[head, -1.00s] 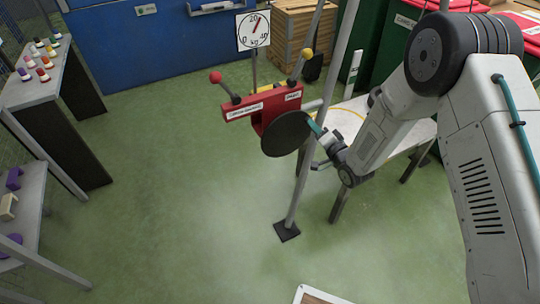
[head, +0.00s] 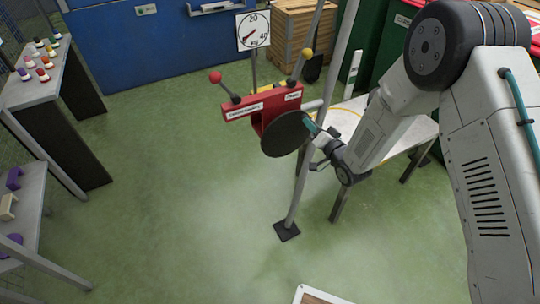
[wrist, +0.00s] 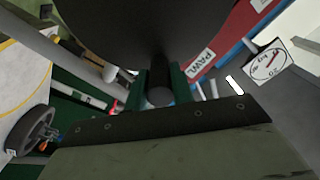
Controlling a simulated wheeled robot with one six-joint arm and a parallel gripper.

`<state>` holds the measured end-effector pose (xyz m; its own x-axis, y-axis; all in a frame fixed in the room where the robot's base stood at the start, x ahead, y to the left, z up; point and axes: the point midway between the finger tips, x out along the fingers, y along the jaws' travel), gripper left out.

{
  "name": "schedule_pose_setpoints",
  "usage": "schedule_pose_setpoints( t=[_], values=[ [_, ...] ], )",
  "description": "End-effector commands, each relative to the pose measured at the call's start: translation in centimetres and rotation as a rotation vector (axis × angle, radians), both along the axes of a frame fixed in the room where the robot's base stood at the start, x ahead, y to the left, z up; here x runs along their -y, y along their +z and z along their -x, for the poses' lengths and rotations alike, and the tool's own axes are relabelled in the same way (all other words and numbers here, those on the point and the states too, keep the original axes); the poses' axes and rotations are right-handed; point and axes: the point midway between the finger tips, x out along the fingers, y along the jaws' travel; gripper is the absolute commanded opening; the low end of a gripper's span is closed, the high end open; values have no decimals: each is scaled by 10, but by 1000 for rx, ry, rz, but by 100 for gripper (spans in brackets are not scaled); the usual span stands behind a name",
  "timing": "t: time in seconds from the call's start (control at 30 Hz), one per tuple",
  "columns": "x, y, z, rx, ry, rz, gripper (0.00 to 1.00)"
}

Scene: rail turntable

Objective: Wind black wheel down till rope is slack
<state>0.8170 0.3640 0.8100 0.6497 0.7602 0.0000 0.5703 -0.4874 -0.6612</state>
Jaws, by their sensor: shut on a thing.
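The black wheel (head: 284,134) is a dark disc on the front of a red winch bracket (head: 258,106) on a slanted pole. My gripper (head: 314,130) is at the wheel's right edge. In the wrist view the wheel (wrist: 150,30) fills the top, and my gripper's green fingers (wrist: 160,92) are shut around its dark round handle (wrist: 160,96). A white dial (head: 253,31) marked in kg stands behind; its red needle points to the lower left, near the low end. It also shows tilted in the wrist view (wrist: 269,63). I cannot make out the rope.
A lever with a red knob (head: 215,77) and one with a yellow knob (head: 307,54) rise from the bracket. A white table (head: 350,118) stands close behind my gripper. The pole (head: 295,200) has a dark foot.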

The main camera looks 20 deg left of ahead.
Motion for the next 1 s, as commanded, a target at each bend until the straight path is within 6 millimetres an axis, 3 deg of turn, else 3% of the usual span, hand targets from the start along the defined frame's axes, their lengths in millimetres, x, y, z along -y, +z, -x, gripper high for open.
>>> schedule_pose_setpoints(
  t=[0.67,0.7,0.77,1.0],
  values=[
    [-6,6,6,74,4,62,0],
    [-5,6,6,72,4,60,35],
    [-5,6,6,72,3,60,51],
    [-4,5,5,71,1,60,55]
  ],
)
